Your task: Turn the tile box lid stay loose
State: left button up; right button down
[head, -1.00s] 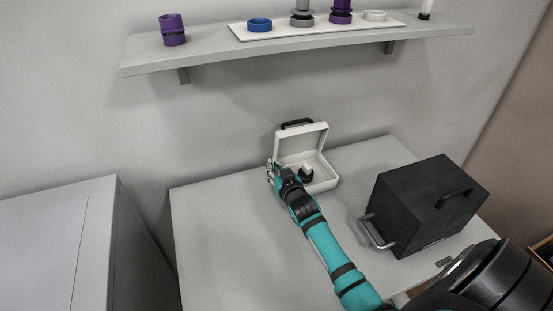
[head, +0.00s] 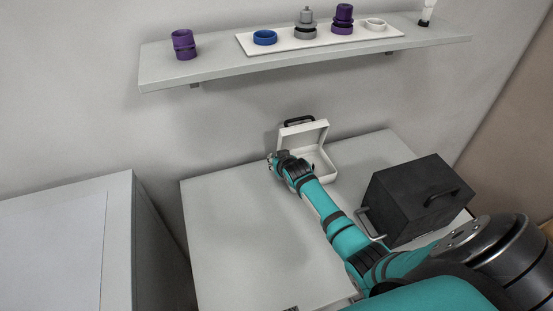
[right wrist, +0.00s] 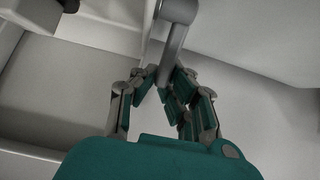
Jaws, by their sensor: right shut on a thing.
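The white tile box (head: 331,168) stands on the table near the wall with its lid (head: 304,134) raised and a dark handle on the lid's top edge. My right gripper (head: 271,160) is at the left side of the box, beside the lid hinge area. In the right wrist view, my right gripper (right wrist: 167,87) has its fingers closed around the lower end of a grey lever, the lid stay (right wrist: 171,48). The stay is too small to make out in the head view. My arm hides part of the box's inside. My left gripper is not in view.
A black case (head: 405,198) with a metal handle stands to the right on the table (head: 228,225). A wall shelf (head: 215,69) above holds purple, blue and grey parts. A grey cabinet (head: 65,235) is at the left. The table's left part is clear.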

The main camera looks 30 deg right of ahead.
jog(key=c, duration=1.3)
grip_release()
jog(key=shift+c, duration=0.2)
jog(key=v, duration=1.2)
jog(key=shift+a, duration=0.1)
